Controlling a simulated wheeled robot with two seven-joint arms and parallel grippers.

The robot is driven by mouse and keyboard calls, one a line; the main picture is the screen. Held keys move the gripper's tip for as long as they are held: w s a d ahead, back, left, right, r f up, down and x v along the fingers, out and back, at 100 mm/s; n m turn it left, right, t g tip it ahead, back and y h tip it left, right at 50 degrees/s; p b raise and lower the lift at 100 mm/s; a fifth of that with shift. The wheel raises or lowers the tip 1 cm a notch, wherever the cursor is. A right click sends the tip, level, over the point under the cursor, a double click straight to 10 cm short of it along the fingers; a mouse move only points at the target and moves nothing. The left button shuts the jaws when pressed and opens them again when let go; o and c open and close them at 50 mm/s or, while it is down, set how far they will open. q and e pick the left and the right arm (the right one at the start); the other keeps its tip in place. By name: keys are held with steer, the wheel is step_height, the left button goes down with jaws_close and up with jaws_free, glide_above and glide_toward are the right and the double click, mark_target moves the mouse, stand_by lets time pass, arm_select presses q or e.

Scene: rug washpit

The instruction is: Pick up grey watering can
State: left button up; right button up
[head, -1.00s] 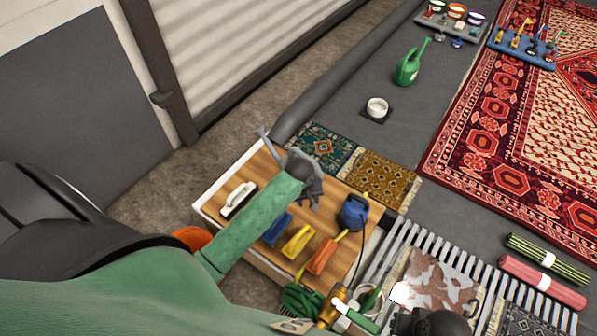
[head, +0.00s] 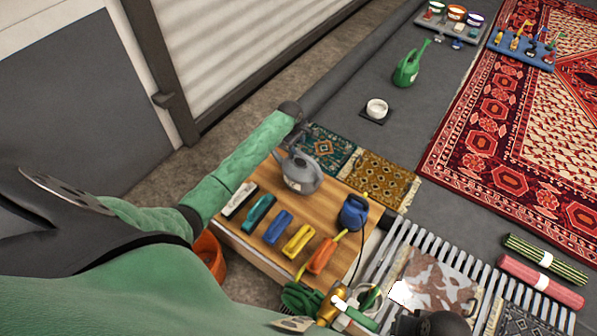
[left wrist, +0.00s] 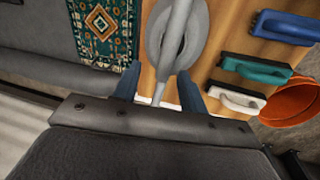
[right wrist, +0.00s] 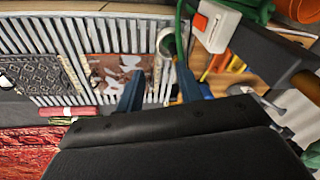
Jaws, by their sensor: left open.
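The grey watering can (head: 304,175) stands upright at the far end of the wooden-topped bench (head: 232,228). My left gripper (head: 294,128) is at the can's far left side, mostly hidden behind its own wrist in the head view. In the left wrist view, the can (left wrist: 180,42) lies straight ahead, with its thin grey spout reaching between the two fingers of my left gripper (left wrist: 160,88). Those fingers are apart; I cannot tell whether either touches the spout. My right gripper (right wrist: 158,92) is open and empty, over the slatted grate.
Brushes and a blue container (head: 354,212) share the bench. An orange bucket (head: 209,258) stands left of it. A green watering can (head: 408,68) and a white bowl (head: 377,107) are on the grey floor beyond. Small rugs lie behind the bench.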

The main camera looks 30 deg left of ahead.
mark_target(298, 151)
arm_select(q)
step_height(298, 151, down, 4)
steer(key=shift+d+f+p, duration=0.15)
steer(key=shift+f+p, duration=0.05)
steer(key=shift+p, duration=0.35)
steer(key=shift+w+f, duration=0.1)
steer(key=shift+f, duration=0.35)
jaws_close()
arm_select(e)
steer(key=f, duration=0.2)
steer(key=w+f, duration=0.1)
steer(key=f, duration=0.2)
steer(key=shift+f, duration=0.25)
arm_select(q)
steer(key=shift+r, duration=0.1)
